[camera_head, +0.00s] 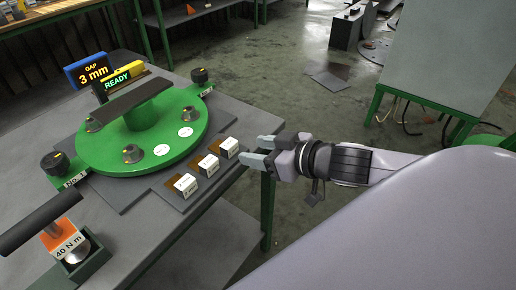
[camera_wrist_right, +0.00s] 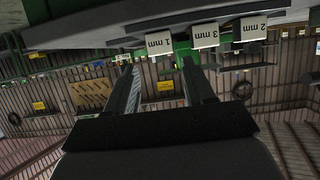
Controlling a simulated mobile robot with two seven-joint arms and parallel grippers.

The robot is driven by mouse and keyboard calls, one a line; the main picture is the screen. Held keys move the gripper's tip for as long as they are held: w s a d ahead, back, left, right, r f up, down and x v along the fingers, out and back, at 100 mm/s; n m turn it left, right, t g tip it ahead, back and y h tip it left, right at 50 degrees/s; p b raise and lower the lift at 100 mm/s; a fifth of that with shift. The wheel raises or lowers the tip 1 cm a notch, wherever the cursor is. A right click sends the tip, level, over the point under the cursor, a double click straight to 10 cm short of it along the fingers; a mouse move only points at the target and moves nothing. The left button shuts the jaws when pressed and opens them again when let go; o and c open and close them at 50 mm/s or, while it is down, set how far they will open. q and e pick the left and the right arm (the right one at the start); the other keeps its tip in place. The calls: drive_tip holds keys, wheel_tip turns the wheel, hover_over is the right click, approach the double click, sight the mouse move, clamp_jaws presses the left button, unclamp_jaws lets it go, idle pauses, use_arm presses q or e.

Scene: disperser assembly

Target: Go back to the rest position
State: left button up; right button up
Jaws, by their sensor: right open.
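My right gripper (camera_head: 258,151) is open and empty, beside the table's right edge and just right of the nearest small white block (camera_head: 229,147). It also shows in the wrist view (camera_wrist_right: 161,78), with nothing between its fingers. The round green disperser base (camera_head: 92,156) stands on the table, with a dark bar (camera_head: 125,99) on its central post and several dark knobs around it. The wrist view shows white blocks marked 1 mm (camera_wrist_right: 159,43), 3 mm (camera_wrist_right: 205,35) and 2 mm (camera_wrist_right: 253,28). My left gripper is not in view.
A blue display (camera_head: 90,70) reads "GAP 3 mm", with a READY sign (camera_head: 122,75) beside it. A dark-handled tool marked 40 N m (camera_head: 66,241) sits in a holder at the front left. Open floor (camera_head: 290,90) lies beyond the table (camera_head: 115,235); a green-legged stand (camera_head: 440,75) is at right.

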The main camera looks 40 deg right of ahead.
drive_tip(key=s+a+f+g+h+p, duration=0.1)
drive_tip(key=s+a+f, duration=0.2)
drive_tip(key=s+f, duration=0.3)
drive_tip(key=s+a+f+m+g+h+p, duration=0.1)
drive_tip(key=s+f, duration=0.5)
drive_tip(key=f, duration=0.8)
drive_tip(key=shift+s+a+p, duration=0.15)
drive_tip(key=shift+a+p, duration=0.55)
drive_tip(key=shift+a, duration=0.3)
